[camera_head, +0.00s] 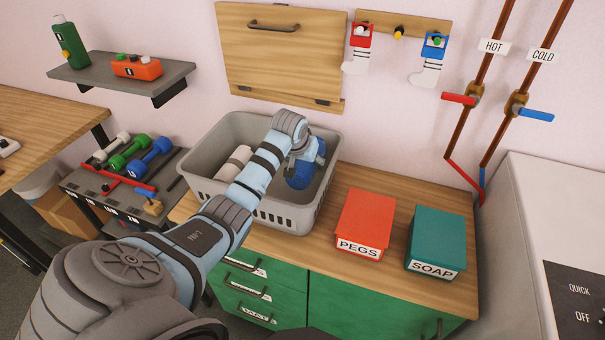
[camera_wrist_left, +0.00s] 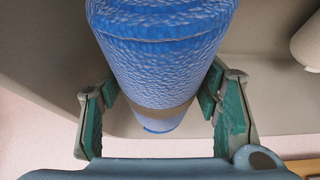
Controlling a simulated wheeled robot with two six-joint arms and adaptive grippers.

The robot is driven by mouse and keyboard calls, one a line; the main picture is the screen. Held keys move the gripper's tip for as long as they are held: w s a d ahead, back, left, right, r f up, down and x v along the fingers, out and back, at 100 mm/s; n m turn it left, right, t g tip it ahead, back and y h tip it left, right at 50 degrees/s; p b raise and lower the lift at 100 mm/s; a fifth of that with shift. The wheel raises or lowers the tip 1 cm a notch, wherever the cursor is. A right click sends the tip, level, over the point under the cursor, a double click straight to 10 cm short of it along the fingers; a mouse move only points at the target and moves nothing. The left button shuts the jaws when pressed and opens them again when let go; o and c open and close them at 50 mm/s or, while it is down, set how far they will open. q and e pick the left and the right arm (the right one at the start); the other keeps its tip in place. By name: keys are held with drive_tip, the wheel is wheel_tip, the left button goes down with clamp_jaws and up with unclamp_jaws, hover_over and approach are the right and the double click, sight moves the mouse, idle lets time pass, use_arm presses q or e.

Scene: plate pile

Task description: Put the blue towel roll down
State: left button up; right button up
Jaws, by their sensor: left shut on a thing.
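The blue towel roll (camera_head: 302,176) is inside the grey laundry basket (camera_head: 236,128), on its right side, partly hidden by my left arm and gripper. In the left wrist view the roll (camera_wrist_left: 165,60) fills the top middle, between the green finger pads. My left gripper (camera_wrist_left: 160,97) is shut on it. Whether the roll touches the basket floor I cannot tell. A white towel roll (camera_head: 234,164) lies in the left part of the basket, and a pale roll shows at the right edge of the wrist view (camera_wrist_left: 308,45). My right gripper is not in view.
The basket stands on a wooden counter (camera_head: 330,275). A red PEGS box (camera_head: 366,220) and a green SOAP box (camera_head: 436,238) stand to its right. A rack of dumbbells (camera_head: 130,155) is at left. A wooden panel (camera_head: 280,60) is on the wall behind.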

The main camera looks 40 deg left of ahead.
sight(299, 168)
use_arm(q)
wheel_tip(299, 168, down, 7)
drive_tip(key=shift+f+b, duration=0.15)
drive_tip(key=shift+b, duration=0.35)
drive_tip(key=o, duration=1.1)
drive_tip(key=shift+s+r, duration=0.15)
drive_tip(key=shift+r, duration=0.15)
drive_tip(key=p+v, duration=0.3)
drive_tip(key=v, duration=0.8)
drive_tip(key=shift+s+r, duration=0.2)
